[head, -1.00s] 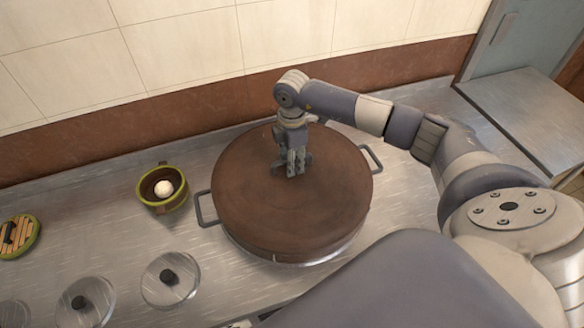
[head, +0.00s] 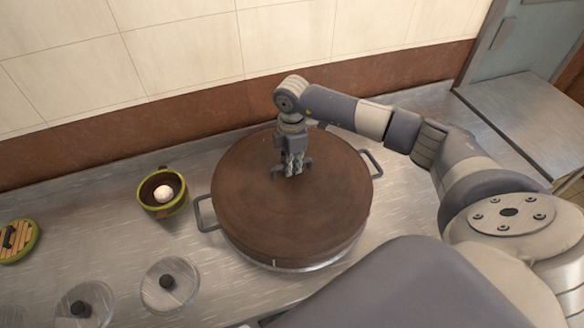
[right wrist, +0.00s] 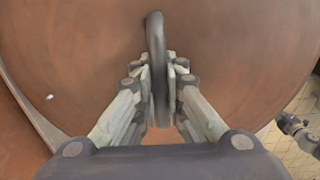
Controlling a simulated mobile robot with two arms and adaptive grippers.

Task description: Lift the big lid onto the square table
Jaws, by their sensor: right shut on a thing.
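The big lid (head: 325,190) is a broad brown disc lying level over a wide steel pot (head: 300,267) on the counter. In the right wrist view, my right gripper (right wrist: 161,75) is shut on the lid's dark looped handle (right wrist: 156,32), with a finger on each side. In the head view my right gripper (head: 293,168) points down at the lid's upper middle. I cannot tell whether the lid is clear of the pot. A steel top (head: 525,105) at the far right may be the square table.
Side handles (head: 206,214) stick out beside the lid. A green-rimmed pot (head: 162,208) with a white ball inside stands to the left. Small clear lids (head: 170,285) with black knobs and a slatted round piece (head: 18,240) lie further left. A tiled wall (head: 180,45) stands behind.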

